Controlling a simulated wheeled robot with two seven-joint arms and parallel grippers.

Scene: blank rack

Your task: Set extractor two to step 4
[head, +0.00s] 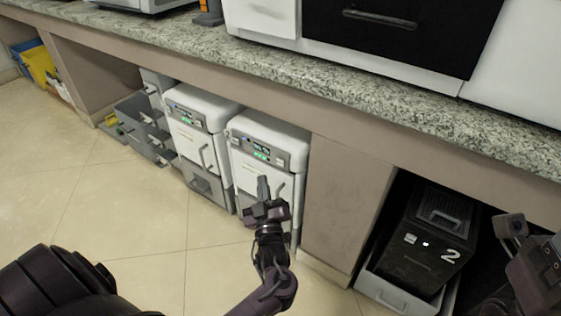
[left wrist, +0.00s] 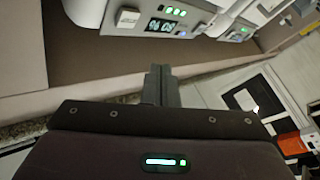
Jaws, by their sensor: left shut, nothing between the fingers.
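Two white machines with green-lit panels stand side by side under the counter in the head view, the left one (head: 200,125) and the right one (head: 268,145). I see no readable number on either. A black box marked 2 (head: 430,235) sits in a grey drawer or tray at the right. My left gripper (head: 263,187) is shut and empty, in front of the right white machine; I cannot tell whether it touches. In the left wrist view its fingers (left wrist: 158,84) point towards a panel (left wrist: 165,22) with lit digits, seen upside down. Part of my right arm shows at the right edge, its fingers unclear.
The granite counter (head: 330,85) overhangs the machines. A beige panel (head: 345,195) separates the white machines from the black box. Grey open drawers (head: 140,118) and a yellow bin (head: 40,64) stand at the left. The tiled floor (head: 100,195) is clear at the front left.

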